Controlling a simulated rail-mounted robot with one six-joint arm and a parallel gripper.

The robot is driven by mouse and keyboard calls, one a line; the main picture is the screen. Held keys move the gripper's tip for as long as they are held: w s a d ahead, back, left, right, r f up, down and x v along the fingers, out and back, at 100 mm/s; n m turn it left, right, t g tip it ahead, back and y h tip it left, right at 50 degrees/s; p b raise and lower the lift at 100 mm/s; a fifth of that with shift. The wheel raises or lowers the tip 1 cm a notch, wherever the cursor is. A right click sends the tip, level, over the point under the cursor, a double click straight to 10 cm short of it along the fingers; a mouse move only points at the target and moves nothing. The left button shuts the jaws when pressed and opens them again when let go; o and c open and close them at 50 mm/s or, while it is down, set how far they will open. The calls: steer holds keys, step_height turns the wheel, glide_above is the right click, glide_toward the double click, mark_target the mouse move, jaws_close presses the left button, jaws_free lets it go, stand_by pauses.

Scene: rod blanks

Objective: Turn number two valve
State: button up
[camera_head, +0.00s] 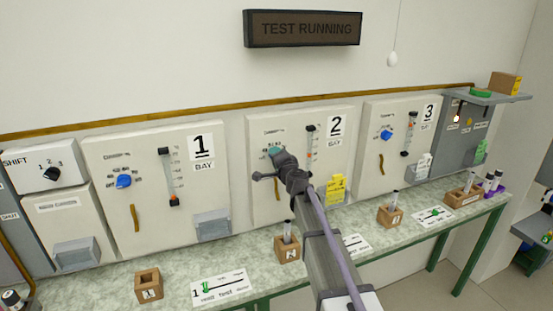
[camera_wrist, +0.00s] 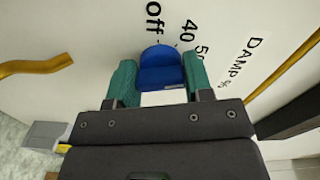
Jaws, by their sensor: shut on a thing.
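In the head view my gripper (camera_head: 276,154) covers the knob. In the wrist view my gripper (camera_wrist: 160,84) has its teal fingers on either side of the knob, shut on it. The print "off", "40" and "50" shows around the knob, with a "DAMP %" label to the right. The knob's exact pointer setting cannot be told.
Wooden blocks, one being this block (camera_head: 287,249), stand on the bench below. A sign (camera_head: 303,29) reads "TEST RUNNING".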

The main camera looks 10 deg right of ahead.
steer(key=m, duration=0.6)
steer(key=shift+r+m, duration=0.1)
steer(key=shift+m, duration=0.2)
stand_by(0.4)
steer(key=o, duration=0.9)
steer(key=shift+s, duration=0.1)
steer(key=s, duration=0.3)
steer(key=s+d, duration=0.1)
steer(key=s, duration=0.3)
steer(key=s+d, duration=0.1)
steer(key=s, duration=0.2)
steer(key=shift+s, duration=0.25)
